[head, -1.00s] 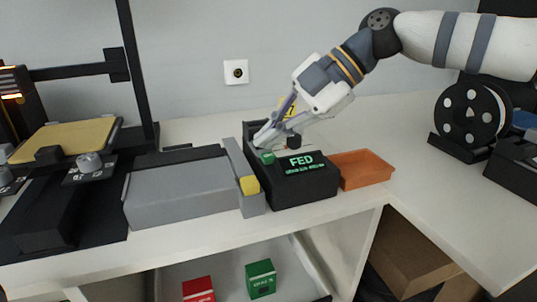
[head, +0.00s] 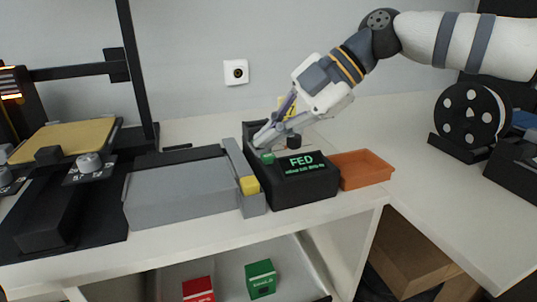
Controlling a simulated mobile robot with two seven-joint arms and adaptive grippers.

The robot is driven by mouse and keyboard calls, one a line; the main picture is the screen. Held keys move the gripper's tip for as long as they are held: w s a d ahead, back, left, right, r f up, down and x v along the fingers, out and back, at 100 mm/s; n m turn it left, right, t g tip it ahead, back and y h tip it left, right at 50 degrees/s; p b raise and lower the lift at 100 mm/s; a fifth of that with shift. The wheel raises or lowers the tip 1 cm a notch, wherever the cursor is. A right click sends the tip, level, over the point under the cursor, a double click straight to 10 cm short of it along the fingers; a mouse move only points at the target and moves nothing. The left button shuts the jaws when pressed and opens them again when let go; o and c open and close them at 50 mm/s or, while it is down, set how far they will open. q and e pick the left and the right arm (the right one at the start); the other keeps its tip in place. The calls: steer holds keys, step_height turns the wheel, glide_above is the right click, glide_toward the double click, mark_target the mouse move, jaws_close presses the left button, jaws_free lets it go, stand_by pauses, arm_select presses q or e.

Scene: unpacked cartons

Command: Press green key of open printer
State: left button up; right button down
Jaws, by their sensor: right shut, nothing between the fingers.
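The open printer (head: 62,195) stands at the left, with a black frame and a yellow bed. Its black control box (head: 305,188) sits right of the grey base block, with a lit display reading "FED". The green key (head: 267,158) is on the box's top left, next to a dark knob (head: 294,141). My right gripper (head: 262,141) is shut and empty, its fingertips just behind and above the green key. From this view I cannot tell whether they touch it. My left gripper is not in view.
A yellow block (head: 250,185) sits left of the control box and an orange tray (head: 362,170) right of it. A black spool (head: 470,115) stands at the right. Red (head: 198,290) and green (head: 261,279) boxes lie on the shelf below. The right tabletop is largely clear.

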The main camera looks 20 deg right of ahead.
mark_target(270, 158)
steer(key=shift+f, duration=0.1)
steer(key=shift+f, duration=0.3)
steer(key=shift+f, duration=0.55)
stand_by(0.5)
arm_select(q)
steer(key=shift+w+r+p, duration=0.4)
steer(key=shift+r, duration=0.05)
arm_select(e)
steer(key=shift+r, duration=0.95)
steer(key=shift+r+p, duration=0.7)
steer(key=shift+r, duration=1.85)
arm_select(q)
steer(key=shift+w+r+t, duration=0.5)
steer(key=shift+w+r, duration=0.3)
